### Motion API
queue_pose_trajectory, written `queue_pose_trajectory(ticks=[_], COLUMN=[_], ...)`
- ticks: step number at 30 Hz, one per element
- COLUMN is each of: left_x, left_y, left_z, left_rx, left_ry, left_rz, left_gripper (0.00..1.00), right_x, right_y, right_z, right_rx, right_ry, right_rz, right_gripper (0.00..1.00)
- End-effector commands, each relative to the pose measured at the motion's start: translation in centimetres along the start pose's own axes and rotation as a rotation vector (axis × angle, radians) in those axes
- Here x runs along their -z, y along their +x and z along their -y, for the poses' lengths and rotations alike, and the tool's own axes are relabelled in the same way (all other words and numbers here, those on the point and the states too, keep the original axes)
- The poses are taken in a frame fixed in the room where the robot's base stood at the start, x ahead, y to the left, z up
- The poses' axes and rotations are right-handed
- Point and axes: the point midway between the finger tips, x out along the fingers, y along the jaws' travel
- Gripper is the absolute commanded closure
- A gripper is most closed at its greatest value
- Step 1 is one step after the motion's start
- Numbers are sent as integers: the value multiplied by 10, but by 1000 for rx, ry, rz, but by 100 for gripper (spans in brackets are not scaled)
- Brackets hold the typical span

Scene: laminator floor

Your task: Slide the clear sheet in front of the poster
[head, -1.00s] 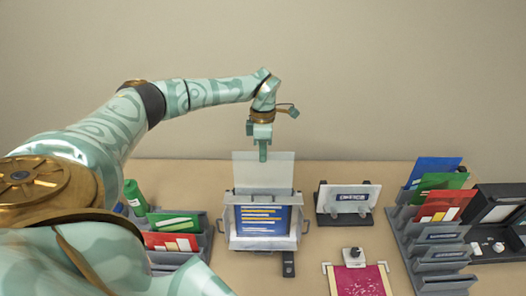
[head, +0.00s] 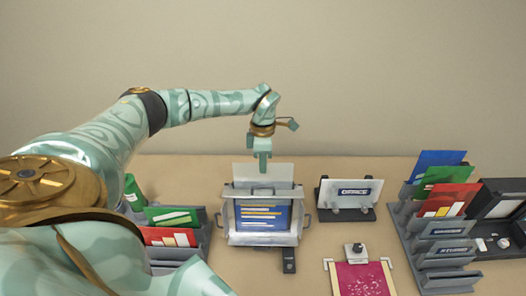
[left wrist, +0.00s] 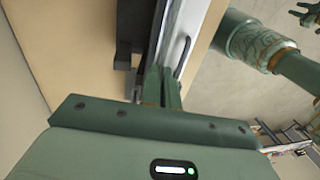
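The clear sheet (head: 246,172) stands upright, its lower part down inside the grey frame holder (head: 232,222). The blue poster (head: 263,218), with yellow and white lines, shows in the holder's front window. Whether the sheet's lower part is in front of the poster or behind it, I cannot tell. My left gripper (head: 262,166) points down and is shut on the sheet's top edge, above the holder. In the left wrist view its fingers (left wrist: 162,88) are close together. A small claw-like part at that view's top right may be my right gripper (left wrist: 307,14); its state is unclear.
A rack with green and red folders (head: 172,237) stands left of the holder. To the right are a stand with a small sign (head: 353,193), a crimson sheet on a board (head: 362,280) and a stepped rack of coloured folders (head: 440,228). Bare table lies between them.

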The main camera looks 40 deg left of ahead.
Motion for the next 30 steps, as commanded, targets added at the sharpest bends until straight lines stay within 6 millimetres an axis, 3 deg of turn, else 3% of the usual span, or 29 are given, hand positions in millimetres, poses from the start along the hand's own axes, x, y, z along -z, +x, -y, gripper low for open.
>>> queue_pose_trajectory(ticks=[15,26,29,30], left_x=[0,0,0,0], left_y=[37,39,39,39], left_z=[0,0,0,0], left_rx=[1,0,0,0], left_ry=[-1,0,-1,-1], left_rz=[-1,0,0,0], left_gripper=[100,100,72,72], right_x=[-2,-3,-3,-3], right_y=[19,19,19,19], right_z=[0,0,0,0], right_rx=[0,0,-1,-1], right_ry=[0,0,0,0], right_rz=[1,1,1,1], right_gripper=[71,71,71,71])
